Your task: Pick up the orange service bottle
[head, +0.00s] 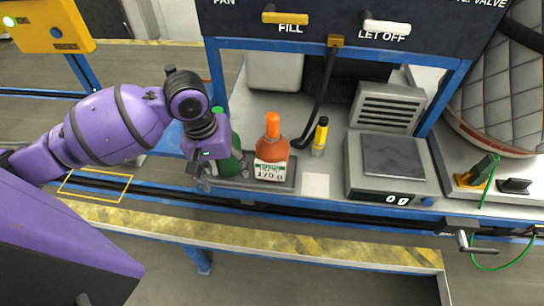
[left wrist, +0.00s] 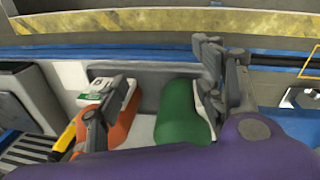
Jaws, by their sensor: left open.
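My left gripper (head: 203,178) is open and empty, at the left side of the green bottle. In the left wrist view its fingers (left wrist: 162,66) appear either side of the green bottle; contact cannot be told. My right gripper is not in view.
A small yellow bottle with a black cap (head: 320,135) stands right of the orange one. A scale (head: 392,165) is further right. A dark panel with levers (head: 335,22) overhangs the bench, and a black hose (head: 325,95) hangs behind the bottles. A yellow rail (head: 250,238) runs in front.

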